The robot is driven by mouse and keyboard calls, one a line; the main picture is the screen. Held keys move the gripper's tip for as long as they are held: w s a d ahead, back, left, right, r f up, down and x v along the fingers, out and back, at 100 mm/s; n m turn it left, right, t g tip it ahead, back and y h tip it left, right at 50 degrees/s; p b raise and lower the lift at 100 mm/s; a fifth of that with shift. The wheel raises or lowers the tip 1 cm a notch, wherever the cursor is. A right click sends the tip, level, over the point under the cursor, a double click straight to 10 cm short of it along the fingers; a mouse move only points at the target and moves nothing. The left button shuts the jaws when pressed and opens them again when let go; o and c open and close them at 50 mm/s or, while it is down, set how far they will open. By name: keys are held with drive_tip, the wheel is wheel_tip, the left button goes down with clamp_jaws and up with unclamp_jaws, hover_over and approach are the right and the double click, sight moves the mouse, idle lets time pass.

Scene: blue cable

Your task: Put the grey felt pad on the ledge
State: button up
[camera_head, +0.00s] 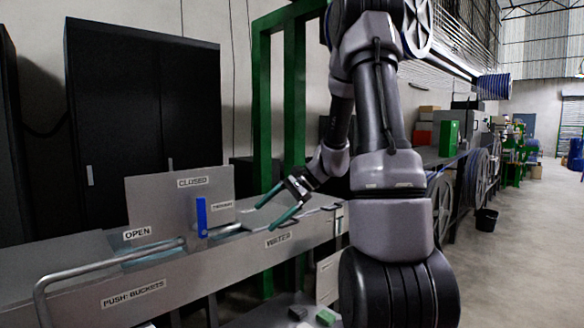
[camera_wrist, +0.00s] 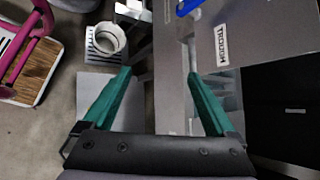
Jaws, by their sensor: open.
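My gripper (camera_head: 265,217) is open, its two green fingers spread above the grey trough labelled WATER (camera_head: 312,226). In the wrist view the open fingers (camera_wrist: 158,73) have nothing visible between them. They hang over the trough's edge and the floor beside it. A small dark grey block (camera_head: 298,312) lies low at the bottom of the head view, beside a green block (camera_head: 326,317). I cannot tell whether this grey block is the felt pad. No ledge can be told for certain from the trough's edges.
A blue lever (camera_head: 201,217) stands by the upright panel marked CLOSED (camera_head: 165,190). A curved metal pipe (camera_head: 95,276) runs along the trough. Green posts (camera_head: 294,100) rise behind.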

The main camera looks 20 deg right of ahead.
drive_tip(key=s+a+r+n+t+h, duration=0.1)
drive_tip(key=s+r+n+t+h, duration=0.1)
drive_tip(key=s+r, duration=0.6)
drive_tip(key=s+a+r+n+t+h, duration=0.1)
drive_tip(key=s+r+n+t+h, duration=0.1)
drive_tip(key=s+r+n+h, duration=0.3)
drive_tip(key=s+r+n, duration=0.1)
drive_tip(key=s+r, duration=0.2)
drive_tip(key=s, duration=0.4)
drive_tip(key=shift+s+n+h, duration=0.15)
drive_tip(key=shift+n+h, duration=0.15)
drive_tip(key=shift+n, duration=0.1)
